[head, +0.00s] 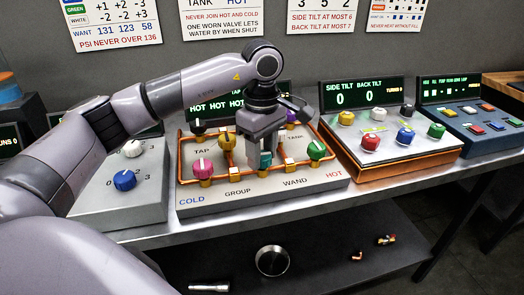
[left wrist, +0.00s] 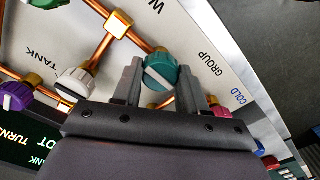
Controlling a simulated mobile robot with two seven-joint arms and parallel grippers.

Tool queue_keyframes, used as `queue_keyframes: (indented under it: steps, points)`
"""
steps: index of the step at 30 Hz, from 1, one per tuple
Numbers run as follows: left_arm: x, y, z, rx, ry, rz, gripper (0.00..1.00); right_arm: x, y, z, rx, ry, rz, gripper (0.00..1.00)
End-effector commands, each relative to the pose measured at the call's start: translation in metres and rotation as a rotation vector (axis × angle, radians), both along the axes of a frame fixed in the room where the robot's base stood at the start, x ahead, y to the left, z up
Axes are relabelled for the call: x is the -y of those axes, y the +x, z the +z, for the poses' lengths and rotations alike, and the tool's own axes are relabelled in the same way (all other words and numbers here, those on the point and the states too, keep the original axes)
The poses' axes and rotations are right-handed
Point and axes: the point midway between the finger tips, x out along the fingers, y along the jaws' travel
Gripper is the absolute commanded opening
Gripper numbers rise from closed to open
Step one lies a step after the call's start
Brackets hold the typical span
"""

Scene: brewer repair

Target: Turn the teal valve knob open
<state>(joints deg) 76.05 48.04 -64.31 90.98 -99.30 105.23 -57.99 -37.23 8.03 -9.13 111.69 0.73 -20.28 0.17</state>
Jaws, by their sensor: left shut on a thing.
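The teal valve knob (head: 265,158) is at the front middle of the pipe panel (head: 262,192), mostly hidden in the head view by my left gripper (head: 264,152). The gripper points down from above, its fingers around the knob, shut on it. In the left wrist view the teal knob (left wrist: 161,70) shows a white pointer stripe and sits between the fingertips (left wrist: 158,88), on an orange pipe. My right gripper is not in view.
Near the teal knob are pink (head: 201,169), yellow (head: 227,141), green (head: 316,150) and purple (head: 291,117) knobs. A blue knob panel (head: 124,180) stands left; a tilt panel (head: 385,158) stands right. A round metal part (head: 272,261) lies on the shelf below.

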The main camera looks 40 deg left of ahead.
Motion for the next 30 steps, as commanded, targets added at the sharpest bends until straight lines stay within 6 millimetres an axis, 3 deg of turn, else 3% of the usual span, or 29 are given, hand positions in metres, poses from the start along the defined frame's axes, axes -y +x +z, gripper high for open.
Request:
queue_keyframes:
  steps: [2,3,5,16,30]
  points:
    - [0.000,0.001,0.002,0.005,-0.002,-0.002,0.11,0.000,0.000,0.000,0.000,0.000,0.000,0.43]
    - [0.000,0.001,0.002,0.005,-0.001,-0.002,0.48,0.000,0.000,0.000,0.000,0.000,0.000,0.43]
    - [0.000,0.001,0.002,0.004,-0.001,-0.002,0.67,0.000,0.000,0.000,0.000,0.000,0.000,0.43]
    - [0.000,0.001,0.006,0.004,-0.001,0.000,0.67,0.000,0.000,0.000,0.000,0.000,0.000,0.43]
    - [0.000,0.001,0.069,0.005,-0.001,-0.001,0.67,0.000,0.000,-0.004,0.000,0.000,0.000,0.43]
